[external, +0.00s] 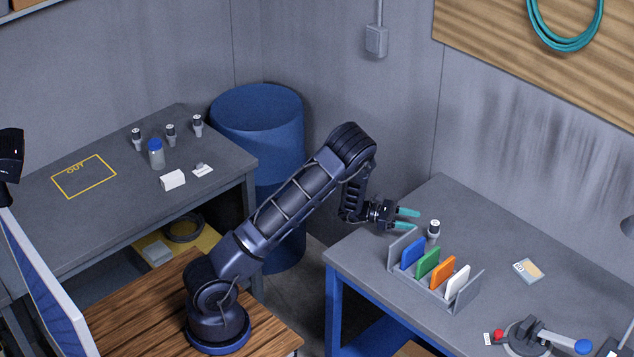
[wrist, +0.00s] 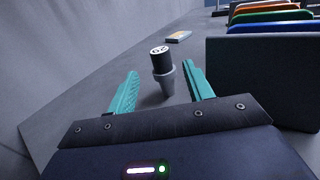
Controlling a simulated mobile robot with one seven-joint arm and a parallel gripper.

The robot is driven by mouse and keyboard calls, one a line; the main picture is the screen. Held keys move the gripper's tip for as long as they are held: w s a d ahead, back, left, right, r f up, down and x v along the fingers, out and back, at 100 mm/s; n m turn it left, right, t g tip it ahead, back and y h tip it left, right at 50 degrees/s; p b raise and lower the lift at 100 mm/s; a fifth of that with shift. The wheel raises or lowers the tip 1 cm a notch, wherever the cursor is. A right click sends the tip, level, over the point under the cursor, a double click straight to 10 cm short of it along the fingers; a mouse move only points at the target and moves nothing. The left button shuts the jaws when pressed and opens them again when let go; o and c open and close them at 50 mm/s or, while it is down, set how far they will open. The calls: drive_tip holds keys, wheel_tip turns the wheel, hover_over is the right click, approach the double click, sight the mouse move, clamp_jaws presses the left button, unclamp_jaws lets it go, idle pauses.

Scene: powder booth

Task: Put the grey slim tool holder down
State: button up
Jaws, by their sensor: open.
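In the wrist view the tool holder (wrist: 165,79) has a black top with a white marking and a narrower grey lower part. My gripper (external: 412,219) is open, with its teal fingers pointing at the holder and a small gap showing in the external view. In the wrist view the holder appears between the fingertips of my gripper (wrist: 160,70), with nothing gripped. Whether the tips reach beside it is hard to tell.
The grey rack (external: 466,291) with blue, green, orange and white plates stands close beside the holder. A small card (external: 528,271) and a clamp (external: 540,338) lie further right. The left bench (external: 110,222) carries several similar holders and a blue-capped jar (external: 156,154).

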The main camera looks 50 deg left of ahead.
drive_tip(key=shift+s+a, duration=0.3)
drive_tip(key=shift+a, duration=0.3)
drive_tip(key=a+r+n+t+y, duration=0.3)
drive_tip(key=a+r+n+y, duration=0.2)
drive_tip(key=r+n, duration=0.45)
drive_tip(key=a+r+n+t+y, duration=0.2)
drive_tip(key=a+r+n+y, duration=0.35)
drive_tip(key=r+n, duration=0.4)
drive_tip(key=s+a+r+n+y, duration=0.3)
drive_tip(key=s+r+n+y, duration=0.1)
drive_tip(key=s+r+n, duration=0.25)
drive_tip(key=s+a+r+n+g+y, duration=0.1)
drive_tip(key=s+r+n+g, duration=0.1)
drive_tip(key=s+n, duration=0.6)
drive_tip(key=s+a+r+n+g+y, duration=0.1)
drive_tip(key=s+r+n+g, duration=0.3)
drive_tip(key=s, duration=0.7)
drive_tip(key=s+d+f+n+g, duration=0.1)
drive_tip(key=s+n, duration=0.4)
drive_tip(key=s, duration=0.6)
drive_tip(key=s+d+f+n+g, duration=0.1)
drive_tip(key=s+n, duration=0.4)
drive_tip(key=s, duration=0.6)
drive_tip(key=shift+d+f+g+h, duration=0.4)
drive_tip(key=shift+d+g, duration=0.3)
drive_tip(key=shift+d, duration=0.35)
drive_tip(key=shift+o, duration=0.4)
drive_tip(key=shift+r+n, duration=0.1)
drive_tip(key=shift+n, duration=0.15)
